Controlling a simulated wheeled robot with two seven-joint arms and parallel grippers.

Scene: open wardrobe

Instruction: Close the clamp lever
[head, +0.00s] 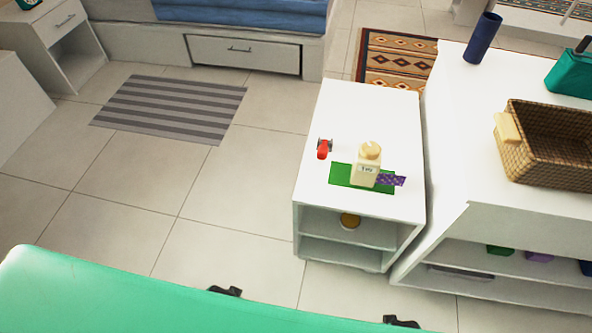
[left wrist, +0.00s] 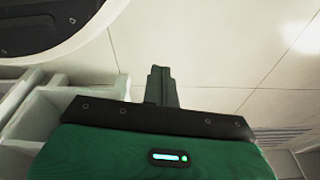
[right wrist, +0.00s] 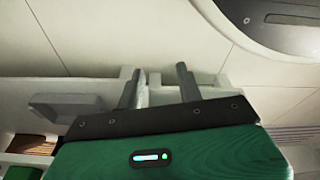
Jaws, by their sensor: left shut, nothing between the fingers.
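A small red clamp lever (head: 323,149) with dark grey parts sits on top of the white cabinet (head: 352,110), near its left edge. It is too small to tell the lever's exact angle. My left gripper (left wrist: 162,70) has its fingers together with nothing between them. My right gripper (right wrist: 158,72) has its two fingers apart and empty. In the head view only small dark parts of the left gripper (head: 225,291) and right gripper (head: 401,321) show at the bottom edge, in front of the cabinet and well away from the clamp.
On the cabinet, a cream bottle (head: 367,167) stands on a green mat (head: 344,175) with a purple patterned piece (head: 393,180) beside it. A white shelf unit on the right holds a wicker basket (head: 545,168) and a dark blue cylinder (head: 482,38).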

